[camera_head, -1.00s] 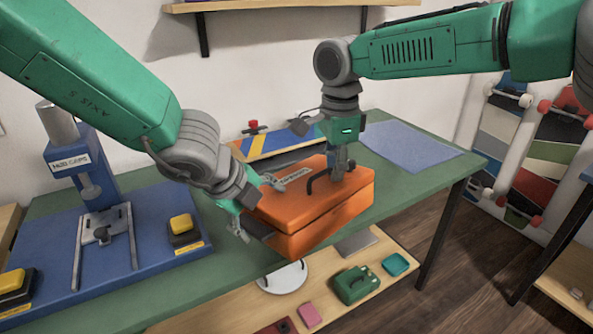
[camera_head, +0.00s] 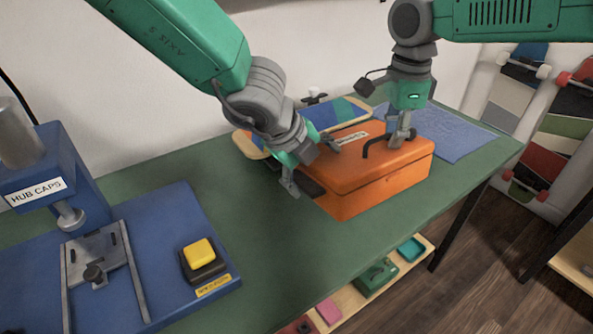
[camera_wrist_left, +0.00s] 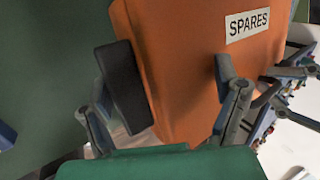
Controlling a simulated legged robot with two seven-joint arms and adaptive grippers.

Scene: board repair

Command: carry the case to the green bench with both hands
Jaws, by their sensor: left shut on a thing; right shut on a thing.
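The orange case (camera_head: 385,187) is over the right part of the green bench (camera_head: 262,232); I cannot tell whether its underside touches the top. Its lid has a black handle and a white label, which reads SPARES in the left wrist view (camera_wrist_left: 247,25). My left gripper (camera_head: 312,168) is shut on the case's left side, by a dark block there. In the left wrist view its fingers (camera_wrist_left: 168,105) straddle this side, one over the orange lid and one by the black block (camera_wrist_left: 124,86). My right gripper (camera_head: 403,138) is shut at the top handle (camera_head: 376,142).
A blue press marked HUB CAPS (camera_head: 50,180) and a yellow button (camera_head: 199,252) stand on a blue base at left. A skateboard deck (camera_head: 345,112) lies behind the case. A blue sheet (camera_head: 455,135) lies right. The bench between base and case is clear. A shelf with small items is below.

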